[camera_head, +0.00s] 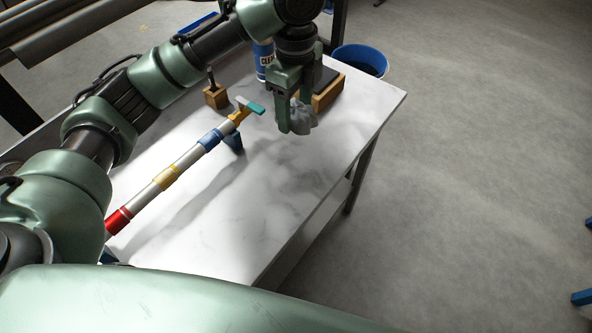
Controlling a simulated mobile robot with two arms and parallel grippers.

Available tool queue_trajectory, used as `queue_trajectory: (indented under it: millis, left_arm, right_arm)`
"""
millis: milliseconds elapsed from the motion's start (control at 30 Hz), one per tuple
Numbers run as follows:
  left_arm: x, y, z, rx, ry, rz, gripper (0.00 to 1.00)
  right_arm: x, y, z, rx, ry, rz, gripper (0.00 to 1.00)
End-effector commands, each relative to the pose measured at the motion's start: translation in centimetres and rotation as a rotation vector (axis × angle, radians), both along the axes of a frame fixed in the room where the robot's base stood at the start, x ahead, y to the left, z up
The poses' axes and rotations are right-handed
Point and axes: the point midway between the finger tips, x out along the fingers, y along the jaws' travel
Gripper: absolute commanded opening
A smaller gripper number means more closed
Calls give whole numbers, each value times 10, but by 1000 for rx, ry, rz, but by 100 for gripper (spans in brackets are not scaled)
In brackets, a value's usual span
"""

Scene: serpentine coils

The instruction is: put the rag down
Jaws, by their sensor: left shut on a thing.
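The rag (303,116) is a crumpled grey cloth toward the far right part of the white marbled table (290,190). My left gripper (291,122) points down and is shut on the rag, which bulges out to the right of the fingers. I cannot tell whether the rag touches the table top. Part of the rag is hidden behind the fingers. My right gripper is not in view.
A pipe with coloured bands (190,155) lies across the table on blue supports. A wooden block with a dark peg (215,95), a blue-and-white can (263,60) and a wooden box (328,92) stand behind. A blue bucket (345,55) is beyond the table. The table's front right is clear.

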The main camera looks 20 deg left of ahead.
Motion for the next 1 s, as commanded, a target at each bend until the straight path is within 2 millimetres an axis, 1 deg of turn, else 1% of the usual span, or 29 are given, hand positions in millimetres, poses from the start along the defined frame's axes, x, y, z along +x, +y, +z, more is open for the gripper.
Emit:
queue_trajectory:
  millis: [67,167,267,367,600,700,800,967,1000]
  left_arm:
    - [2,-1,1,0,2,-44,23]
    - [3,-2,-8,0,7,-72,23]
    - [2,-2,-29,-1,10,-75,23]
    - [2,-1,-52,3,10,-73,23]
    - [1,-1,-116,3,9,-73,23]
    - [2,-1,-136,1,6,-72,23]
    - [3,-1,-149,2,3,-72,23]
    - [3,-1,-162,2,4,-72,23]
    - [2,-1,-168,3,5,-73,23]
  right_arm:
    - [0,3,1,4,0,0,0]
    - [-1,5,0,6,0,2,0]
    - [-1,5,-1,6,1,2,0]
    - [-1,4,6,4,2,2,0]
    - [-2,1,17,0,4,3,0]
    - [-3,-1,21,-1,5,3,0]
    - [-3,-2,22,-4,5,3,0]
    - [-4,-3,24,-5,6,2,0]
    - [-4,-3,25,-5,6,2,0]
